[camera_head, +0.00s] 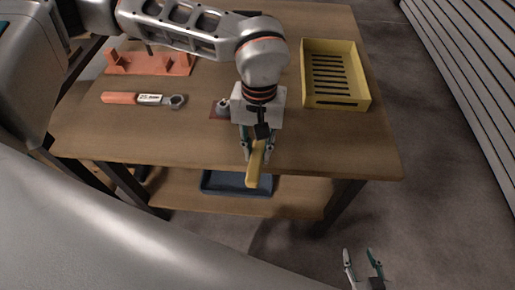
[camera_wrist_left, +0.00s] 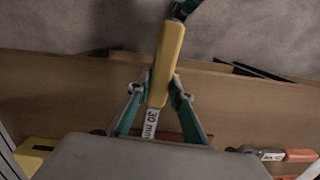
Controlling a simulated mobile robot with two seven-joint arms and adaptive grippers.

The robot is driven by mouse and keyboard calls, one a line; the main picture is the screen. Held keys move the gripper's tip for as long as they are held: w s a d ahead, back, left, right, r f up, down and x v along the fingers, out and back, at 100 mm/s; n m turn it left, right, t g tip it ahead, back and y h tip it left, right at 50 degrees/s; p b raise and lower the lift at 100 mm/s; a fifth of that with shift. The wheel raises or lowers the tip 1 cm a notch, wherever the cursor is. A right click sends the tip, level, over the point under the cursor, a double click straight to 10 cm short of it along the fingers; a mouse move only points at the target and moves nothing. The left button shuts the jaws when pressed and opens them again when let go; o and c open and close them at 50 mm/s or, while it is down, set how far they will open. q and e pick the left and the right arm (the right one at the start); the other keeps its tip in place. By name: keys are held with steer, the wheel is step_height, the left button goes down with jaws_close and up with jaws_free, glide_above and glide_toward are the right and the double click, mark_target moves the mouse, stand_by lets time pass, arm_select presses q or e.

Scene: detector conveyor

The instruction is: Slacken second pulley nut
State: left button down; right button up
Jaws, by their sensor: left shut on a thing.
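My left gripper (camera_head: 257,152) is shut on a yellow-handled wrench (camera_head: 255,168), near the table's front edge. In the left wrist view the wrench (camera_wrist_left: 167,60) carries a "30 mm" label and sits between the teal fingers (camera_wrist_left: 158,95). Its head is hidden behind the gripper. A small grey metal piece (camera_head: 223,106), perhaps a nut, sits on a reddish-brown plate just left of the gripper; the gripper partly covers this area. My right gripper (camera_head: 363,268) is open and empty, low at the right, clear of the table.
An orange wrench (camera_head: 120,98) with a "25 mm" label lies at the table's left. An orange-red rack (camera_head: 150,64) stands behind it. A yellow slotted crate (camera_head: 337,101) stands at the right back. A blue tray (camera_head: 237,183) is on the lower shelf. The table's front right (camera_head: 340,140) is clear.

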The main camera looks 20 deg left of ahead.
arm_select(q)
steer(key=shift+d, duration=0.15)
steer(key=shift+w+d+n, duration=0.2)
steer(key=shift+d+n, duration=0.3)
steer(key=shift+d, duration=0.05)
steer(key=shift+w+d+n, duration=0.15)
steer(key=shift+d+n, duration=0.35)
steer(key=shift+d, duration=0.05)
steer(key=shift+d, duration=0.1)
steer(key=shift+w+d, duration=0.1)
steer(key=shift+d, duration=0.05)
steer(key=shift+w+d+n, duration=0.45)
steer(key=shift+d+n, duration=0.4)
steer(key=shift+n, duration=0.05)
steer(key=shift+w+d+n+h+b, duration=0.35)
steer(key=shift+w+d+n, duration=0.4)
steer(key=shift+d, duration=0.25)
steer(key=shift+r, duration=0.1)
steer(key=shift+d, duration=0.1)
